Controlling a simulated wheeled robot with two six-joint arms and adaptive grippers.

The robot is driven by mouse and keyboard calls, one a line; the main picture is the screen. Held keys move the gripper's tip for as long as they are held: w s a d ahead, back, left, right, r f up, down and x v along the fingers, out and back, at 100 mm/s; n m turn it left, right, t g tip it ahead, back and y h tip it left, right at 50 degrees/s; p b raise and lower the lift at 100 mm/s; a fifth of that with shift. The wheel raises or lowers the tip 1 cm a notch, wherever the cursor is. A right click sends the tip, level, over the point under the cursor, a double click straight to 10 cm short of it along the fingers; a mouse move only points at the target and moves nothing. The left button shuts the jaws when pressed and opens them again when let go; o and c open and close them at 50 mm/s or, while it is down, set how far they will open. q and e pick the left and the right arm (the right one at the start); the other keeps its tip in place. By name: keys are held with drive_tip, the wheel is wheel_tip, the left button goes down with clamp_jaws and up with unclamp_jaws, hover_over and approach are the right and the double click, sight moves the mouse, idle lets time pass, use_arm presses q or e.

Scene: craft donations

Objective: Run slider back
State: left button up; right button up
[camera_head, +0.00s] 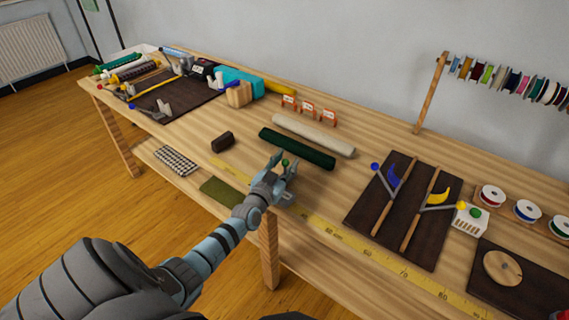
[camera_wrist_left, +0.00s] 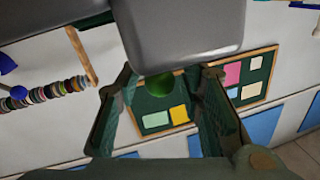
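A yellow measuring strip (camera_head: 367,254) with numbers runs along the front of the wooden table. A small green knob (camera_head: 285,162) shows at my left gripper (camera_head: 284,170). I take it for the slider's knob; my gripper hides the slider's body and its seat on the strip. In the left wrist view the round green knob (camera_wrist_left: 159,88) lies between my two fingers, with a visible gap on each side. These fingers (camera_wrist_left: 161,110) are spread open. A grey block covers the knob's upper part. My right gripper is not in view.
A dark green roll (camera_head: 297,149) and a cream roll (camera_head: 313,135) lie behind my gripper. A dark brown block (camera_head: 223,141) is to its left. A dark mat (camera_head: 408,180) with blue and yellow levers is to the right. Spools (camera_head: 500,78) hang at the back.

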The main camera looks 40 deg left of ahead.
use_arm(q)
clamp_jaws()
drive_tip(key=shift+a, duration=0.1)
drive_tip(key=shift+d+p, duration=0.3)
drive_tip(key=shift+d, duration=0.15)
drive_tip(key=d+p, duration=0.2)
drive_tip(key=d, duration=0.1)
drive_tip(key=d+p, duration=0.1)
drive_tip(key=d, duration=0.2)
drive_tip(key=shift+d+r+p, duration=0.2)
drive_tip(key=shift+d+p, duration=0.2)
drive_tip(key=d+p, duration=0.1)
drive_tip(key=d, duration=0.3)
drive_tip(key=d+p, duration=0.1)
drive_tip(key=d, duration=0.3)
drive_tip(key=shift+w+d+f, duration=0.15)
drive_tip(key=shift+w+d, duration=0.05)
drive_tip(key=shift+d, duration=0.65)
drive_tip(key=shift+o, duration=1.7)
unclamp_jaws()
